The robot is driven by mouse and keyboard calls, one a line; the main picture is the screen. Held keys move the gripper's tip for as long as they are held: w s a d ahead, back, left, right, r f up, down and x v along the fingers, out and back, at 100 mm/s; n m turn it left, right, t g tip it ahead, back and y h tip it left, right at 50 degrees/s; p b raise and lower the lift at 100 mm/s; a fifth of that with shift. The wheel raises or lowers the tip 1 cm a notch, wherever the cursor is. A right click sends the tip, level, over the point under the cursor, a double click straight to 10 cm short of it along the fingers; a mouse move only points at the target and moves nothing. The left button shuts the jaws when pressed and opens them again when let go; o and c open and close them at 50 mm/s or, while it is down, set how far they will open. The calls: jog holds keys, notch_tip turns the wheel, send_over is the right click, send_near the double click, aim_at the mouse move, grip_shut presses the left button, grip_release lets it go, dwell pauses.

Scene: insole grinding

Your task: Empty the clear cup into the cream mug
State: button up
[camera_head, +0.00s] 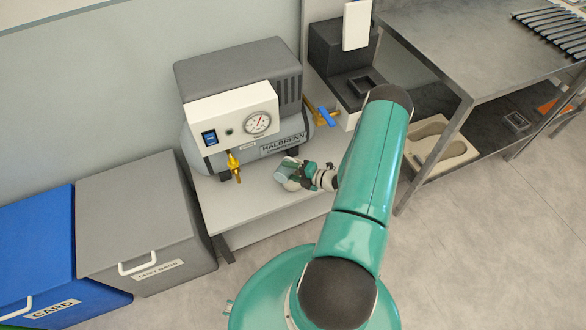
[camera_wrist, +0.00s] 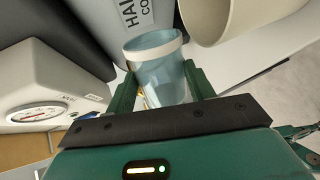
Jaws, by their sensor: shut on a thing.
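My gripper (camera_wrist: 160,88) is shut on the clear cup (camera_wrist: 152,62), a pale blue see-through cup with a whitish band at its rim. One finger lies on each side of the cup. What is inside the cup cannot be made out. The cream mug (camera_wrist: 228,18) shows large at the top of the wrist view, just right of the cup's rim and partly cut off by the frame. In the head view my gripper (camera_head: 318,176) is small, over the shelf in front of the compressor, with the cup (camera_head: 284,174) at its left end.
The grey compressor (camera_head: 245,75) with its white gauge box (camera_head: 232,117) stands behind my gripper. A brass valve (camera_head: 234,165) hangs at its front. A dark machine (camera_head: 340,60) is to the right. Grey and blue bins (camera_head: 140,215) stand left. The shelf's front left (camera_head: 240,215) is bare.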

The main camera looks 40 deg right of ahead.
jog(key=shift+a+r+n, duration=0.2)
jog(key=shift+n, duration=0.2)
jog(key=shift+s+a+f+n+h, duration=0.15)
jog(key=shift+f+n+h, duration=0.15)
jog(key=shift+n, duration=0.2)
jog(key=shift+s+a+f+n+h, duration=0.25)
jog(key=shift+a+f+n+h, duration=0.15)
jog(key=shift+a+n, duration=0.25)
jog(key=shift+a+r+n+t+h, duration=0.3)
jog(key=shift+r+n+t, duration=0.15)
jog(key=shift+n, duration=0.3)
jog(key=shift+f+n+t, duration=0.25)
jog(key=shift+f+n, duration=0.25)
jog(key=shift+r+n+h, duration=0.25)
jog(key=shift+n+h, duration=0.25)
jog(key=shift+n, duration=0.4)
jog(key=shift+s+a+f+n+t, duration=0.1)
jog(key=shift+a+f+n+t, duration=0.05)
jog(key=shift+f+n+t, duration=0.4)
jog(key=shift+s+a+f+n+h, duration=0.2)
jog(key=shift+a+n+h, duration=0.2)
jog(key=shift+a+n, duration=0.15)
jog(key=s+a+f+n+t, duration=0.1)
jog(key=a+f+n+t, duration=0.1)
jog(key=f+n, duration=0.3)
jog(key=shift+a+f, duration=0.55)
jog(key=shift+f, duration=0.4)
jog(key=shift+s, duration=0.1)
